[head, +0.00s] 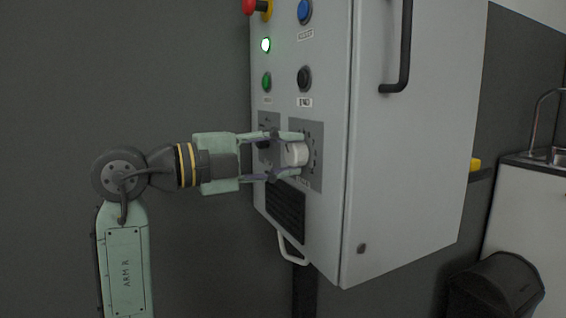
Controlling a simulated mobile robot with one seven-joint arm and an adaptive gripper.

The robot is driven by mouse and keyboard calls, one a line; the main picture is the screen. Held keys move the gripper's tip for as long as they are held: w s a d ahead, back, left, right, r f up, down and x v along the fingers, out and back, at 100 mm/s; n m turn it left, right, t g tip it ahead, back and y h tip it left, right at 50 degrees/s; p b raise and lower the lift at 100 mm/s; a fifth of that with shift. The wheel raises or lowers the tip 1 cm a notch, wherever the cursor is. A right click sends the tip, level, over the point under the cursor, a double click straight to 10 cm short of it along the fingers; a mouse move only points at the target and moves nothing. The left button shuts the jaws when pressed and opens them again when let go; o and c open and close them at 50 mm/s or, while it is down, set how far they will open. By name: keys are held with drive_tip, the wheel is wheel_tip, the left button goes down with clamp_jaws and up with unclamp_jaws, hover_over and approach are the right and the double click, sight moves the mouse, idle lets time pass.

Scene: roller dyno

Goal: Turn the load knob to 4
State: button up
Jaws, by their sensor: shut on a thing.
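The load knob (296,154) is a pale round knob on a grey dial plate (316,178) low on the front of the control cabinet. My gripper (291,155) comes in from the left and is shut on this knob, one finger above it and one below. The dial marks around the knob are too small to read, and the pointer's setting cannot be told. A second, dark knob on its own plate (264,124) sits to the left, partly hidden behind my gripper.
A vent (286,214) and a pale handle (292,249) are below. A dark bin (497,287) stands right.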

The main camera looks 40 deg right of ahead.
drive_tip(key=shift+m+b, duration=0.35)
drive_tip(key=shift+m, duration=0.75)
drive_tip(key=o, duration=1.1)
drive_tip(key=shift+o, duration=0.2)
drive_tip(key=v, duration=1.2)
drive_tip(key=shift+a, duration=0.1)
